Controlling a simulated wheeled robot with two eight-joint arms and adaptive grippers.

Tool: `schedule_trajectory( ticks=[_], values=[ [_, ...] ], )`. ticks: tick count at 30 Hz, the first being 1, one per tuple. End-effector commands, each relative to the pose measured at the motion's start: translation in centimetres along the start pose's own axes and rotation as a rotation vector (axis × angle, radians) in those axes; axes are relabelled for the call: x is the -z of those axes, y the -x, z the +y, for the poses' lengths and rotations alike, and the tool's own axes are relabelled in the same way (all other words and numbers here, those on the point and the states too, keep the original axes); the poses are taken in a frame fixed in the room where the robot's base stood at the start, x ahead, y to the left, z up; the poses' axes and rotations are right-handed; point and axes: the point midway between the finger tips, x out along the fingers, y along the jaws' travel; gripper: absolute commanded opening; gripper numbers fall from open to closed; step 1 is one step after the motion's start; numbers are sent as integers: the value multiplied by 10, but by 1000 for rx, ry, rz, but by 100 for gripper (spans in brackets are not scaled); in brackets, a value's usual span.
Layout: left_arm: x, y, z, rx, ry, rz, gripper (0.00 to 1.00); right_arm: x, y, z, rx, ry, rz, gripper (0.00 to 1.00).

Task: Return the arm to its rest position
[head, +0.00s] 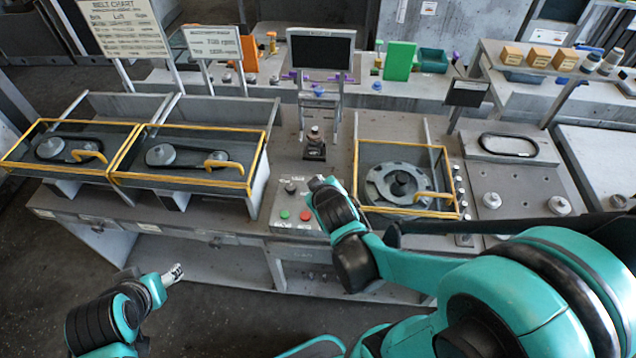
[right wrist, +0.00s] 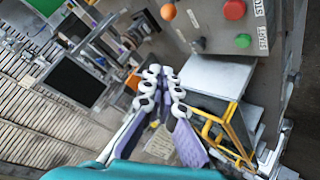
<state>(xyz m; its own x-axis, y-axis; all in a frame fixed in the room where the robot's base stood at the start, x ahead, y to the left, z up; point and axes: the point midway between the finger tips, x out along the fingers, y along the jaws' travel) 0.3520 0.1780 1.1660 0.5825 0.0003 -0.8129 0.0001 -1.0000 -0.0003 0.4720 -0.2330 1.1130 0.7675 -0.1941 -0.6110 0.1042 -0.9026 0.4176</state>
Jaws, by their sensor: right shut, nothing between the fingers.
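My right arm reaches in from the right in the head view, over the front of the workbench. Its wrist is near the control box (head: 298,212) with the red and green buttons, and it mostly hides the gripper there. In the right wrist view my right gripper (right wrist: 166,78) has its fingertips together, with nothing between them, clear of the bench. My left gripper (head: 173,275) hangs low at the left over the floor, in front of the bench. It is small and I cannot tell whether its fingers are apart.
Two yellow-framed guards (head: 66,150) (head: 190,158) cover pulleys at the left. A third yellow-framed box (head: 403,180) holds a round housing, just right of my right wrist. A dark screen (head: 321,52) stands behind. A black belt (head: 508,144) lies at the right. The floor in front is clear.

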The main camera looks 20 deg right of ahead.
Motion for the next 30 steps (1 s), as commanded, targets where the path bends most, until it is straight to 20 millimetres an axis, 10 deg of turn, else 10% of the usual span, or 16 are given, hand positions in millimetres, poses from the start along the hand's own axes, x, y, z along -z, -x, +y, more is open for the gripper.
schedule_trajectory(
  ticks=[14, 30],
  values=[
    [-3, -4, 0, 0, 0, 0, 57, -3, 0, -2, 6, -9, -4, 0],
    [-67, -94, 0, 0, 0, 0, 57, -93, 46, -82, 218, -332, -204, 0]
  ],
)
